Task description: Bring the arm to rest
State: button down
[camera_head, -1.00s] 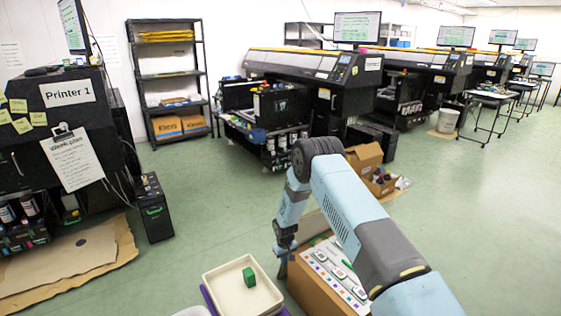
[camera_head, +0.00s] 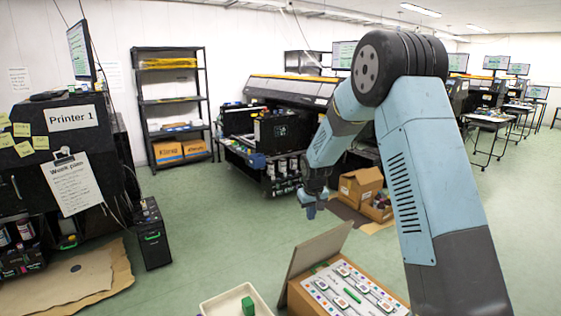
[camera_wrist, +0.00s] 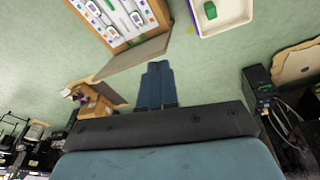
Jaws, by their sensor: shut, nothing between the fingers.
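My gripper (camera_head: 311,207) hangs at the end of my raised arm in the head view, above the floor and behind the open cardboard box with the chart. In the wrist view its two blue fingers (camera_wrist: 157,70) lie side by side, shut with nothing between them. My arm is bent, with its elbow high at the right of the head view. Nothing touches the gripper.
A white tray with a green block (camera_head: 248,306) sits at the bottom of the head view, left of the chart box (camera_head: 335,295). Open cardboard boxes (camera_head: 360,188) stand on the floor beyond. Printer 1 (camera_head: 60,150) is at left; printers line the back. Green floor (camera_head: 220,230) is clear between.

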jog(key=s+d+r+m+t, duration=0.1)
jog(key=s+d+r, duration=0.3)
jog(key=s+r, duration=0.6)
jog(key=s+d+r+m, duration=0.1)
jog(key=s+d+r, duration=0.3)
jog(key=s+r, duration=0.55)
jog(key=s+d+r+t, duration=0.1)
jog(key=s+d+r, duration=0.1)
jog(key=s, duration=1)
jog(key=s+d+r+m, duration=0.1)
jog(key=s+r, duration=0.3)
jog(key=s, duration=0.7)
jog(key=shift+s+d+r+m+t, duration=0.15)
jog(key=shift+s+d+m+t, duration=0.2)
jog(key=shift+d, duration=0.5)
